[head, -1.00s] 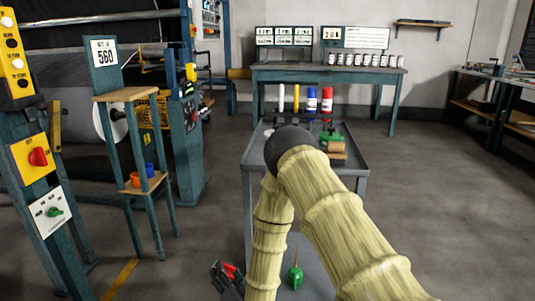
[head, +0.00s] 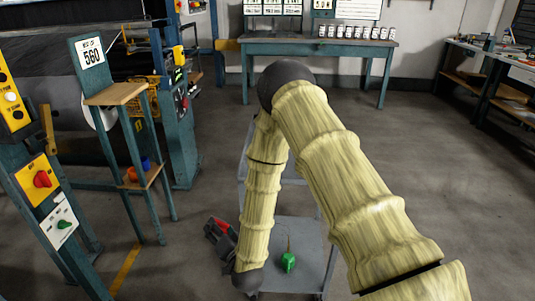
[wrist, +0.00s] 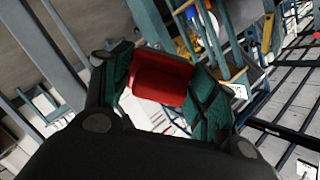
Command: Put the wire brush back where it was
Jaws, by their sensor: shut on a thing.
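My gripper (head: 213,231) hangs low at the left side of the grey cart (head: 308,283), beside its lower shelf. In the wrist view, its two dark green-padded fingers (wrist: 162,85) are closed on a red block-shaped thing (wrist: 162,76), which I take to be the wire brush. Its red also shows in the head view (head: 222,224). Its bristles cannot be made out. My arm hides most of the cart's top tray.
A green oil can (head: 288,262) stands on the cart's lower shelf, close to my arm. A tall wooden-topped stand (head: 118,94) marked 560 is on the left, with orange and blue cups on its lower shelf. A workbench (head: 310,46) stands behind.

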